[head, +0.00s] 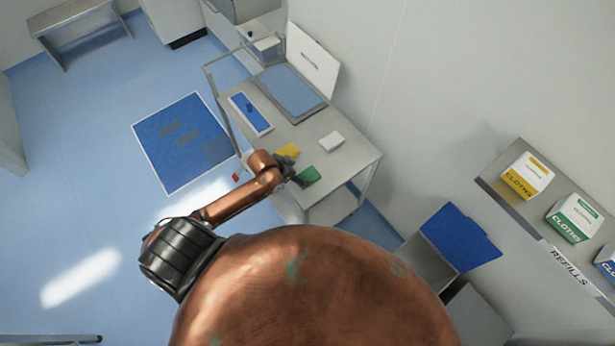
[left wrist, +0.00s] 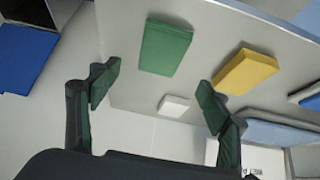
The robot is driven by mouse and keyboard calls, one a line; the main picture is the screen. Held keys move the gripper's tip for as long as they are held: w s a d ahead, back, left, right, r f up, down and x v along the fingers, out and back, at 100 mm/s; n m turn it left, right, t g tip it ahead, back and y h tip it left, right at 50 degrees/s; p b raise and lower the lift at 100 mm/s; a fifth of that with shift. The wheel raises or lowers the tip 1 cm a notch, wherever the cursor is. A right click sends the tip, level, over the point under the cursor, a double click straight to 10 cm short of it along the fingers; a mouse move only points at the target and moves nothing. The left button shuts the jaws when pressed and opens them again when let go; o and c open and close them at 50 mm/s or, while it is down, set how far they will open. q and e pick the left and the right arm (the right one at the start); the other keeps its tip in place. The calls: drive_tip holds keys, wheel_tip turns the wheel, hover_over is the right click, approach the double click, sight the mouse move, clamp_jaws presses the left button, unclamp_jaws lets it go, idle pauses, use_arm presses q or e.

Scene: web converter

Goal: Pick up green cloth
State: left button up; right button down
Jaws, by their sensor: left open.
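The green cloth (head: 307,174) is a folded pad lying on the steel table, close to its near edge in the head view. In the left wrist view the green cloth (left wrist: 165,47) lies ahead of the fingers, between them and nearer the left one. My left gripper (head: 290,174) is beside the cloth, partly hidden by its own arm. In the left wrist view my left gripper (left wrist: 158,95) is open, with nothing between its fingertips. I cannot tell whether a finger touches the cloth. My right gripper is not in view.
A yellow cloth (head: 288,150) lies close to the green one; a white pad (head: 331,141) is farther along the steel table (head: 352,160). A blue tray (head: 290,90) and an upright white board (head: 313,60) stand at the back. A shelf (head: 500,185) with cloth boxes is at right.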

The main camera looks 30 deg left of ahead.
sight(307, 176)
use_arm(q)
drive_tip(key=x, duration=0.7)
drive_tip(key=shift+s+f+p, duration=0.2)
drive_tip(key=shift+s+p, duration=0.1)
drive_tip(key=shift+p, duration=0.05)
drive_tip(key=shift+c, duration=0.6)
drive_tip(key=c, duration=1)
